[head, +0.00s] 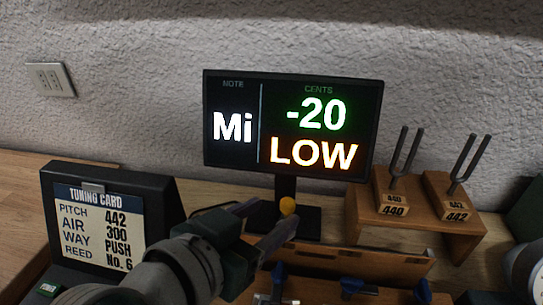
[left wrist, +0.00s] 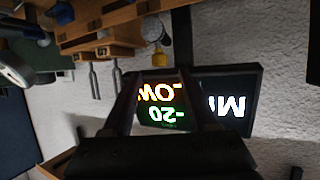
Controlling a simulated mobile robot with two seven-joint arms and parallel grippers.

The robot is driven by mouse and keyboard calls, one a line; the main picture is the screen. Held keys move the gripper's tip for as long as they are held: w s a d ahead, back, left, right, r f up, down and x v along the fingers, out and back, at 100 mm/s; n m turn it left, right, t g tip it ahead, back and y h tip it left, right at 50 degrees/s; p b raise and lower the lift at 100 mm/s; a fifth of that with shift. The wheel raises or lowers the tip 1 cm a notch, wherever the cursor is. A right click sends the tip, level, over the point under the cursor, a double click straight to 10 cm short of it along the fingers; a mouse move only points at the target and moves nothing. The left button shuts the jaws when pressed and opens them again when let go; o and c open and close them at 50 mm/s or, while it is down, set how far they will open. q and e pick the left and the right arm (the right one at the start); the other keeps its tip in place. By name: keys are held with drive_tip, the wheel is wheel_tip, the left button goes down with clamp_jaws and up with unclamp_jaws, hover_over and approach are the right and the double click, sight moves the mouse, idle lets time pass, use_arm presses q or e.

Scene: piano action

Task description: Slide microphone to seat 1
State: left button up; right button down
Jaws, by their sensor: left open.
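No seat marked 1 is readable. My right gripper is not in view.
A display (head: 293,122) reading Mi, -20, LOW stands behind. A tuning card stand (head: 108,225) is at left. Tuning forks marked 440 and 442 stand on a wooden stand (head: 418,222) at right. A wooden rail (head: 375,263) with blue parts (head: 350,287) lies at front.

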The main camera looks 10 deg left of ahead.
use_arm(q)
drive_tip(key=v, duration=0.5)
drive_tip(key=shift+s, duration=0.15)
drive_tip(key=s+a+n+g+y, duration=0.4)
drive_tip(key=s+a+g, duration=0.55)
drive_tip(key=s, duration=0.65)
wheel_tip(320, 180, up, 37)
drive_tip(key=a+m+y+p, duration=0.1)
drive_tip(key=a+p, duration=0.1)
drive_tip(key=p, duration=3.5)
drive_tip(key=shift+s+f+t, duration=0.15)
drive_tip(key=shift+s+t, duration=0.05)
drive_tip(key=shift+t, duration=0.25)
